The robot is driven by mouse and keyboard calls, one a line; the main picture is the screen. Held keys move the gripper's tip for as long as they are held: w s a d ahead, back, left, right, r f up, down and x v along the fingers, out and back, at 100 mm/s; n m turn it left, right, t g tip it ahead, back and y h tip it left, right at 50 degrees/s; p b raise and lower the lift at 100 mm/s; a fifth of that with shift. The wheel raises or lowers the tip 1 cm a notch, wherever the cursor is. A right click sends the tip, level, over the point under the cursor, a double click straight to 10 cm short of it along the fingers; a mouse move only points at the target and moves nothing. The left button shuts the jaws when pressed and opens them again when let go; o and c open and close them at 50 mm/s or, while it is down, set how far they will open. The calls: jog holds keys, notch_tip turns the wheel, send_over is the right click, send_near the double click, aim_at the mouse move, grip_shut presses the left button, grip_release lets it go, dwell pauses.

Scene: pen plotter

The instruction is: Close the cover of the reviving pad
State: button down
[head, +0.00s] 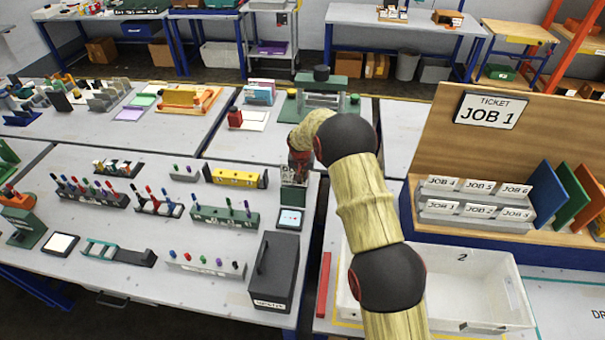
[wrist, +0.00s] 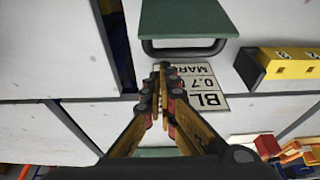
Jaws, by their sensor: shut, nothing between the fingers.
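My gripper (head: 299,160) is at the back edge of the near left table, fingers together and empty. In the wrist view its fingertips (wrist: 164,72) are closed over a white label card (wrist: 205,85) with upside-down lettering. Just beyond them is a green panel (wrist: 185,18) with a dark loop handle (wrist: 184,47), apart from the fingers as far as I can tell. It looks like the pad's cover; in the head view a green piece (head: 293,197) stands below the gripper, behind a small dark-framed pad (head: 289,218) with a pale face. The hinge is hidden.
A yellow numbered block (head: 238,177) lies left of the gripper and shows in the wrist view (wrist: 285,68). A green pen rack (head: 222,217) and a dark box (head: 273,270) stand nearer. A white bin (head: 465,285) is at right.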

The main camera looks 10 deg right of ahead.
jog(key=shift+x, duration=1.1)
jog(key=shift+s+b, duration=0.1)
jog(key=shift+b, duration=0.8)
